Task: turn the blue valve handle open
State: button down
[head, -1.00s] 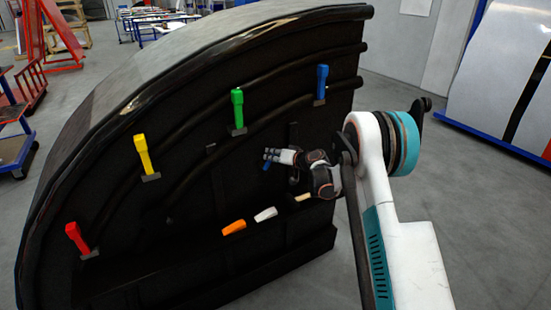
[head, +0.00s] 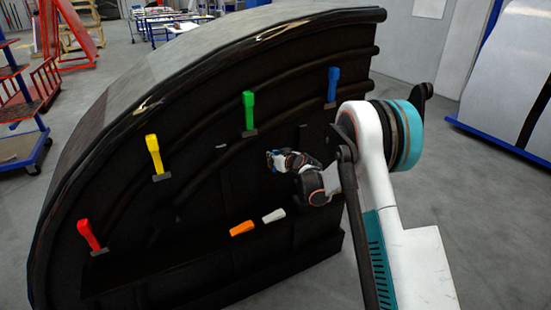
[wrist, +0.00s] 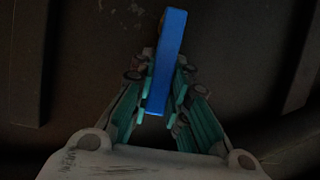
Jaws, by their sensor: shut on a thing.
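A blue handle (wrist: 169,55) stands between the fingers of my gripper (wrist: 163,95) in the wrist view, and the fingers are shut on its lower part. In the head view my gripper (head: 272,160) is in front of the middle of the dark curved panel (head: 225,185), with only a speck of blue showing at its tips. The handle's mount is hidden there. Another blue handle (head: 332,85) stands nearly upright at the panel's upper right, apart from my gripper.
Green (head: 249,108), yellow (head: 154,152) and red (head: 88,235) handles follow the panel's curve to the left. Orange (head: 242,229) and white (head: 273,216) pieces show low on the panel. Bare floor lies to the right.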

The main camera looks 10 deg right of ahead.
dwell(0.4)
jog(key=c, duration=1.5)
grip_release()
jog(key=v, duration=1.2)
jog(key=shift+r, duration=0.1)
